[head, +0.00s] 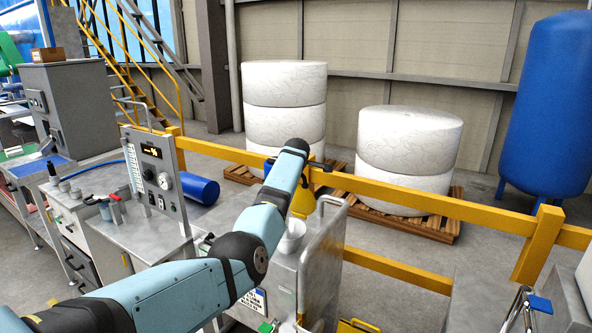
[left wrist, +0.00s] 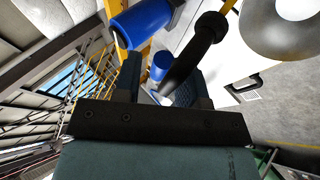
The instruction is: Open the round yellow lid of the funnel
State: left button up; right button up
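A yellow piece (head: 303,204), probably the lid, shows upright behind the pale funnel (head: 291,237) in the head view. My left arm partly covers it, so its full outline and hinge are hidden. In the left wrist view, the fingers of my left gripper (left wrist: 158,82) stand apart. A black tapered handle (left wrist: 196,50) lies across the view by the right finger; I cannot tell whether they touch. A pale ring (left wrist: 285,27), probably the funnel rim, is at the upper right. My right gripper is out of view.
A yellow rail (head: 430,198) runs behind the machine, with white rolls (head: 408,150) on pallets beyond. A metal panel (head: 322,255) stands right of the funnel. A control panel (head: 158,180) and a blue cylinder (head: 198,190) are to the left.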

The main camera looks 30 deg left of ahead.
pick_arm(q)
jog(key=shift+s, duration=0.1)
jog(key=b+v, duration=0.1)
jog(key=v, duration=1.2)
jog(key=shift+r, duration=0.35)
jog(key=shift+s, duration=0.15)
